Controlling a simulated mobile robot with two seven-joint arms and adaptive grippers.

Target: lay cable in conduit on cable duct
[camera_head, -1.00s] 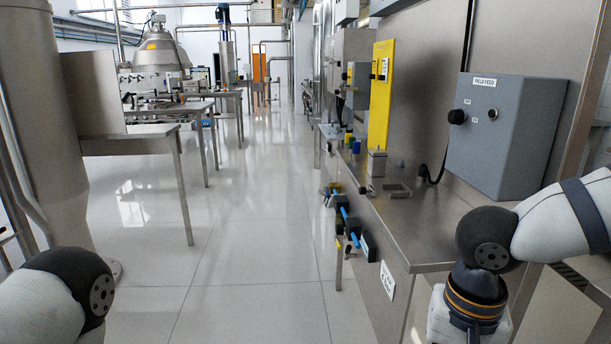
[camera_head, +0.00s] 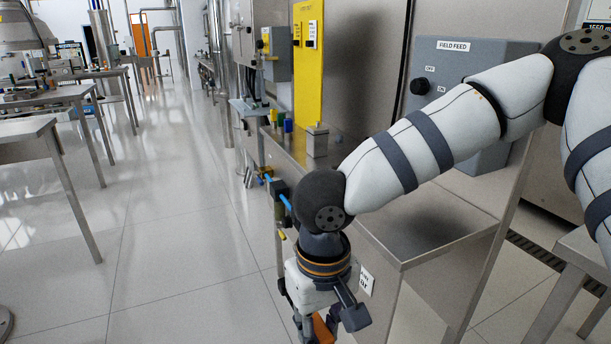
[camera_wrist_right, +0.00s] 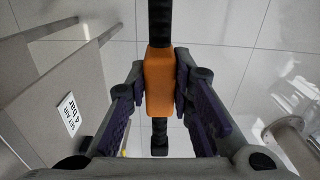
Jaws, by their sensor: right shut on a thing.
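My right gripper (camera_head: 314,328) hangs in front of the steel bench, low in the head view and partly cut off by the bottom edge. In the right wrist view its fingers (camera_wrist_right: 159,82) are shut on an orange block (camera_wrist_right: 158,88), one finger on each side. A thick black cable (camera_wrist_right: 160,25) runs from one end of the block, and a black ribbed end (camera_wrist_right: 159,138) sticks out at the other. The orange block (camera_head: 322,330) also shows at the bottom of the head view. I cannot make out a conduit or cable duct. My left gripper is out of view.
The steel bench (camera_head: 425,238) is partly hidden by my right arm. A grey FIELD FEED box (camera_head: 470,75) and a yellow panel (camera_head: 308,80) stand behind it. A label plate (camera_wrist_right: 70,113) is beside the gripper. Open tiled floor (camera_head: 180,250) lies to the left.

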